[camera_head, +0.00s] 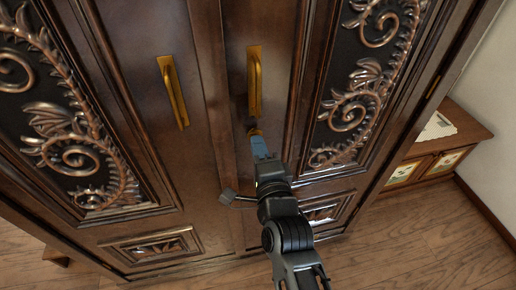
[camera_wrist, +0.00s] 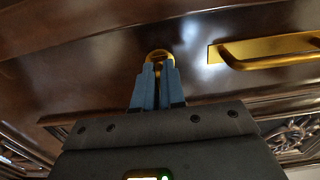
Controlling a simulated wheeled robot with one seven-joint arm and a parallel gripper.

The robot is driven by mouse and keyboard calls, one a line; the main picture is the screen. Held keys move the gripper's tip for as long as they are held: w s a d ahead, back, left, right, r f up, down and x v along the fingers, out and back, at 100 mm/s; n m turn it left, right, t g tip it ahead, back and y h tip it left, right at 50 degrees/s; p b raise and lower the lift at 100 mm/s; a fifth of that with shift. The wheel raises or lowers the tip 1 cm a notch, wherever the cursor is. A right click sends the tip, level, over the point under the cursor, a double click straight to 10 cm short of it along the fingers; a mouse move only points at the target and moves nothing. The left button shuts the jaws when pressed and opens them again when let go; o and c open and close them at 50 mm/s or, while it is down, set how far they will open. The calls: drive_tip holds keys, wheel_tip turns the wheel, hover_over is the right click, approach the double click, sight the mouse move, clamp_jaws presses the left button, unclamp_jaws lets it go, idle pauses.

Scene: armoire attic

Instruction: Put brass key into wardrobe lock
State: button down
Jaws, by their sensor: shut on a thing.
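The dark wooden wardrobe (camera_head: 213,140) fills most of the head view, with its two doors closed. My gripper (camera_head: 257,138) is at the right door, just below that door's brass handle. Its blue fingers are shut on the brass key (camera_wrist: 158,54), whose rounded brass end shows between and beyond the fingertips (camera_wrist: 158,72) in the wrist view. The key's far end and the wardrobe lock are hidden or too small to make out, so I cannot tell whether the key is in the lock.
Brass handles stand out from the left door (camera_head: 173,92) and the right door (camera_head: 255,80); the right one also shows right of my fingers in the wrist view (camera_wrist: 268,50). Carved panels flank them. A low cabinet (camera_head: 440,150) stands at right. Wooden floor (camera_head: 425,235) is clear at lower right.

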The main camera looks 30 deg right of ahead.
drive_tip(key=c, duration=1.1)
unclamp_jaws()
drive_tip(key=shift+b+v, duration=0.8)
drive_tip(key=shift+v, duration=3.1)
drive_tip(key=shift+r, duration=0.1)
